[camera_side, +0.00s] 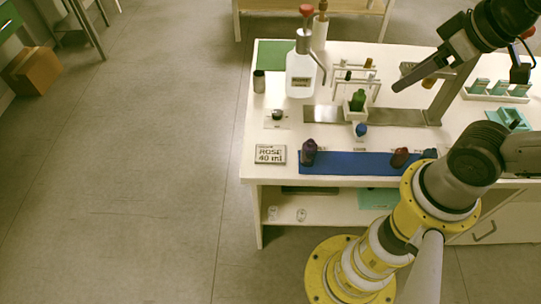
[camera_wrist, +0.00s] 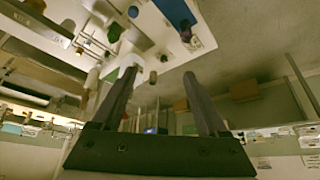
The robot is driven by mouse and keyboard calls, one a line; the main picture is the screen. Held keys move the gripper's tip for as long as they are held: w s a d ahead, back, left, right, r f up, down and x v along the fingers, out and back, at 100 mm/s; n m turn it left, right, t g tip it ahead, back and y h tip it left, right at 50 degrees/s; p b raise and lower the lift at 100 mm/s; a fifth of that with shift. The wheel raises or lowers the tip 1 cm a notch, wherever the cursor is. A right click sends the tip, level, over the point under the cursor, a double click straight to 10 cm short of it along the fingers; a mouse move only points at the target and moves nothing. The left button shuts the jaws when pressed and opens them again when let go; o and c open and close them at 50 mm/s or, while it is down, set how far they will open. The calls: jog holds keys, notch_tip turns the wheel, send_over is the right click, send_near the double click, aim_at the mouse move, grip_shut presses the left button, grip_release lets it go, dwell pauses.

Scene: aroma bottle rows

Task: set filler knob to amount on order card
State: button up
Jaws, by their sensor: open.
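The order card (camera_side: 270,154) lies at the table's front left corner and reads "ROSE 40 ml". A small dark knob (camera_side: 278,114) sits on a pale plate behind the card; I take it to be the filler knob. Its setting is too small to read. A white filler bottle (camera_side: 300,75) with a red top stands behind the knob. My gripper (camera_side: 399,87) is raised above the right part of the table, well to the right of the knob. In the wrist view its two fingers (camera_wrist: 157,80) are spread apart with nothing between them.
A blue mat (camera_side: 345,168) along the front edge carries several dark bottles. A green bottle (camera_side: 358,99) stands on a white block on the metal strip (camera_side: 400,116). A clear rack (camera_side: 356,78) stands behind it. A small dark canister (camera_side: 259,81) is at the left edge.

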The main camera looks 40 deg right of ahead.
dwell(0.3)
jog(key=shift+c, duration=0.6)
jog(key=w+r+n, duration=0.5)
jog(key=w+n, duration=0.1)
jog(key=n, duration=0.3)
jog(key=n+g, duration=0.6)
jog(key=n, duration=0.5)
send_over(277, 112)
notch_tip(277, 112, down, 22)
jog(key=r, duration=0.1)
notch_tip(277, 112, down, 14)
jog(key=shift+f, duration=0.25)
